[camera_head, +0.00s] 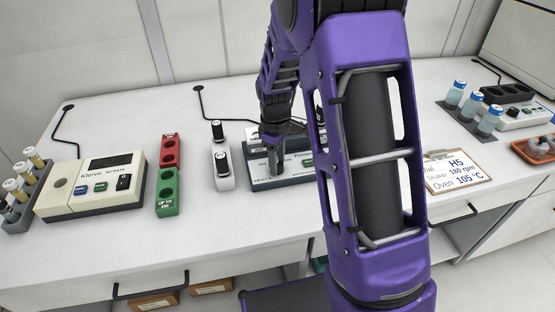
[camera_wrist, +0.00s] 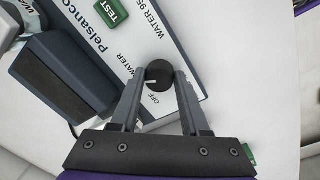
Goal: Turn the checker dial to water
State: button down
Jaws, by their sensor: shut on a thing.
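The checker (camera_head: 262,184) is a dark grey box with a white panel, at mid table in the head view, partly hidden by my arm. In the wrist view its white panel (camera_wrist: 116,44) reads Pelsanco, with labels WATER, WATER 95 and OFF, and a green TEST button (camera_wrist: 110,14). The black round dial (camera_wrist: 158,76) has a short white mark on its lower left part, near the OFF label. My gripper (camera_wrist: 159,84) is shut on the dial, one finger on each side. In the head view my gripper (camera_head: 275,160) points down over the checker; the dial is hidden there.
A white stand with black-capped vials (camera_head: 222,170) is close left of the checker. Further left are a red and green block (camera_head: 167,185) and a Klorvo meter (camera_head: 92,185). A clipboard (camera_head: 458,172) and blue-capped bottles (camera_head: 472,108) are right.

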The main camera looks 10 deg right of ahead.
jog(key=shift+m, duration=1.6)
jog(key=shift+c, duration=2)
grip_release()
jog(key=shift+r, duration=0.1)
notch_tip(320, 180, up, 17)
jog(key=p, duration=0.2)
jog(key=shift+s+a+p, duration=0.3)
jog(key=shift+a+p, duration=0.1)
jog(key=shift+a, duration=0.05)
jog(key=shift+r, duration=0.1)
